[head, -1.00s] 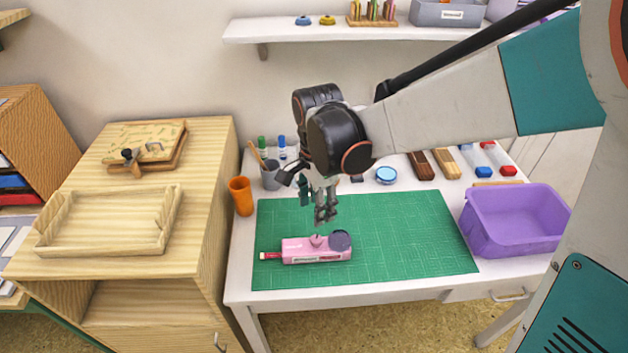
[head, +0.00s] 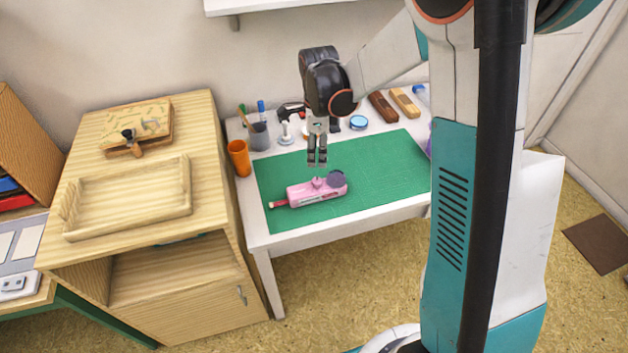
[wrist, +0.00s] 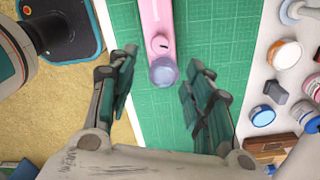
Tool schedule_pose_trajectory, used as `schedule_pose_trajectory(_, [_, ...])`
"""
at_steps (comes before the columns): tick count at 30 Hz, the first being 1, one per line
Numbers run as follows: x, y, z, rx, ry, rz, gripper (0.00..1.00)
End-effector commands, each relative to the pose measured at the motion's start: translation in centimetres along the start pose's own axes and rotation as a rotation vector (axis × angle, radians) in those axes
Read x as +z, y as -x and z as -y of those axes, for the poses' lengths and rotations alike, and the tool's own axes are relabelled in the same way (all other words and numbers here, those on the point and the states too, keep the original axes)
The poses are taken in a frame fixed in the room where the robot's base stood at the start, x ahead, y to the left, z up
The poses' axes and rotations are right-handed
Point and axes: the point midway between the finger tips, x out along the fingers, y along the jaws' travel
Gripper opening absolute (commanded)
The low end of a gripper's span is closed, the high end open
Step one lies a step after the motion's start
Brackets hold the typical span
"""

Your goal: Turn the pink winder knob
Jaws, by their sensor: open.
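The pink winder (head: 305,194) lies on the green cutting mat (head: 375,170), with a dark red tip at its left end. Its small pink knob (head: 317,183) stands up on top, beside a grey-purple round disc (head: 336,179). My gripper (head: 317,162) points down just above and behind the knob in the head view, apart from it. In the wrist view my gripper (wrist: 162,62) is open and empty, its fingers either side of the disc (wrist: 164,72). There the pink knob (wrist: 159,45), with a dark slit-like mark, sits just beyond the disc.
An orange cup (head: 239,157) and a grey pen cup (head: 259,136) stand at the table's left. Several jars, a stamp and wooden blocks (head: 383,107) line the back. A wooden cabinet with a tray (head: 125,230) stands left. The mat right of the winder is clear.

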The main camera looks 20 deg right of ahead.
Motion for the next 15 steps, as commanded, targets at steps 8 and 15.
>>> schedule_pose_trajectory(8, [0.1,-6.0,0.0,0.0,0.002,0.0,0.46])
schedule_pose_trajectory(15, [0.1,-9.6,0.0,0.0,0.003,0.0,0.46])
